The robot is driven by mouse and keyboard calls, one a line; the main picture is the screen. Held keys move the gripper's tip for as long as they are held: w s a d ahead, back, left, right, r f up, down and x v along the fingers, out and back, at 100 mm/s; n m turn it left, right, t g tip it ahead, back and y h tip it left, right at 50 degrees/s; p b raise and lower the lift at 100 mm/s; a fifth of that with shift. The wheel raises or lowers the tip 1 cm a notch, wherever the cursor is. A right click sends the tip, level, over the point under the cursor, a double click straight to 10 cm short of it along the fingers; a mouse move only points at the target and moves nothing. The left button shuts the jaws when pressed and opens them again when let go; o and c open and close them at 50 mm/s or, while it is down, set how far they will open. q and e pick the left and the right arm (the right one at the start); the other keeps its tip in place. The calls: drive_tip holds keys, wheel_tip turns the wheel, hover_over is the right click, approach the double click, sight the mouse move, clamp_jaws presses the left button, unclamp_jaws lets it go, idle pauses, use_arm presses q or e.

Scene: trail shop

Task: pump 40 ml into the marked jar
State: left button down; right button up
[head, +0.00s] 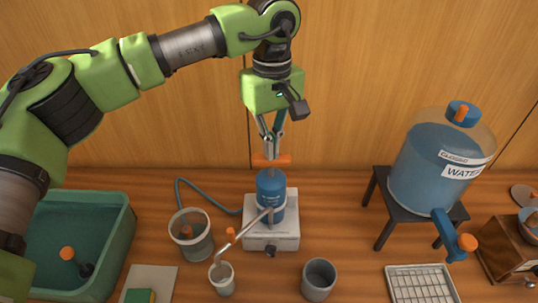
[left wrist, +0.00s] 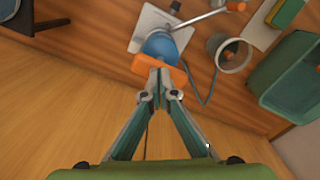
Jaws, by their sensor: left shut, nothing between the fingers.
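The pump (head: 271,190) is a blue cylinder on a pale square base, with an orange cross handle (head: 271,161) on top. Its thin metal spout (head: 245,232) slopes down left to a small grey jar (head: 222,280). I cannot make out a mark or any level in that jar. My left gripper (head: 270,150) points down, shut and empty, with its tips at the orange handle. In the left wrist view, the fingertips (left wrist: 160,88) meet the near side of the handle (left wrist: 158,70); contact is unclear. My right gripper is not in view.
A wider clear vessel (head: 191,243) stands left of the pump, near a blue hose (head: 205,200). A grey cup (head: 318,279) stands right of the spout. A water tank (head: 425,165) sits on a dark stand (head: 408,212) at right. A green basin (head: 122,235) is at left.

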use_arm(q)
drive_tip(key=shift+f+b, duration=0.9)
drive_tip(key=shift+f, duration=0.5)
drive_tip(key=shift+r, duration=0.1)
drive_tip(key=shift+r+p, duration=1.7)
drive_tip(key=shift+r, duration=0.8)
drive_tip(key=shift+f, duration=0.2)
drive_tip(key=shift+f+b, duration=1.75)
drive_tip(key=shift+f, duration=0.6)
drive_tip(key=shift+r, duration=0.1)
drive_tip(key=shift+r+p, duration=1.65)
drive_tip(key=shift+r, duration=0.8)
